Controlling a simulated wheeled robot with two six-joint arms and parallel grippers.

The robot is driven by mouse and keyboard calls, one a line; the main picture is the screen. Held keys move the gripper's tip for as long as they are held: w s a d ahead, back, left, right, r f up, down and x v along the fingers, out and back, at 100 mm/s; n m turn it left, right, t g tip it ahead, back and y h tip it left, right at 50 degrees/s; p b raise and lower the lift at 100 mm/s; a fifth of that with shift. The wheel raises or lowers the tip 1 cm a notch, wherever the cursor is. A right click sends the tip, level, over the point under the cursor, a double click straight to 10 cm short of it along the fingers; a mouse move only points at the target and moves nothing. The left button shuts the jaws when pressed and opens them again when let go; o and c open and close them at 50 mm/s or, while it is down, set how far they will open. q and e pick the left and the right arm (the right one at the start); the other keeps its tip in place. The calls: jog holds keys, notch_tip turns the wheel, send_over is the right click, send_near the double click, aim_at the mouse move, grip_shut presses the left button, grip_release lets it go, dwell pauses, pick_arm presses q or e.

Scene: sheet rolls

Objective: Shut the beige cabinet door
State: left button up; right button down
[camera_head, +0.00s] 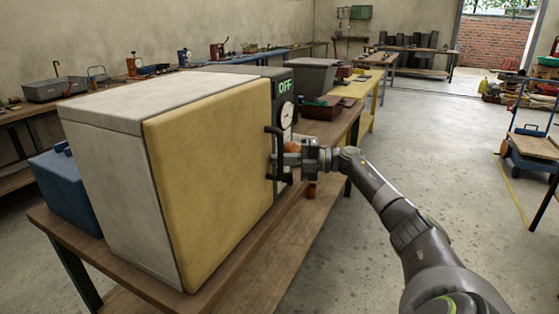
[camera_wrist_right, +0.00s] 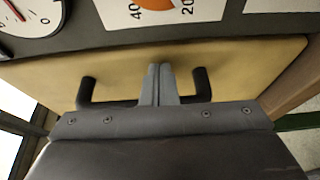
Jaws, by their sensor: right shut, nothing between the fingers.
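The beige cabinet door (camera_head: 208,178) is the yellowish front panel of a pale box-shaped cabinet (camera_head: 110,170) on a wooden bench. It lies against the cabinet front, or very nearly; I cannot tell whether a small gap is left. Its dark bar handle (camera_head: 273,152) is at the right edge. My right gripper (camera_head: 280,160) is at this handle, shut and empty. In the right wrist view the closed fingertips (camera_wrist_right: 159,70) point at the door face (camera_wrist_right: 235,62), between the two posts of the handle (camera_wrist_right: 88,92). Whether they touch the door is unclear. My left gripper is out of view.
A dark panel with an OFF display (camera_head: 285,86) and a dial (camera_head: 287,115) adjoins the door's handle side. A blue box (camera_head: 65,190) stands left of the cabinet. A grey bin (camera_head: 310,75) is behind. The floor (camera_head: 430,150) to the right is open.

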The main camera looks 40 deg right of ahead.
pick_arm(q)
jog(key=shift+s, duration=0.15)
pick_arm(e)
jog(key=shift+w+r, duration=0.35)
jog(key=shift+r, duration=0.2)
pick_arm(q)
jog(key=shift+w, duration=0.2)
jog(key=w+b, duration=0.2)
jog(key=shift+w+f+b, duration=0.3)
jog(key=shift+b, duration=0.1)
pick_arm(e)
jog(key=f+v, duration=0.1)
jog(key=v, duration=1.7)
jog(key=shift+a, duration=0.15)
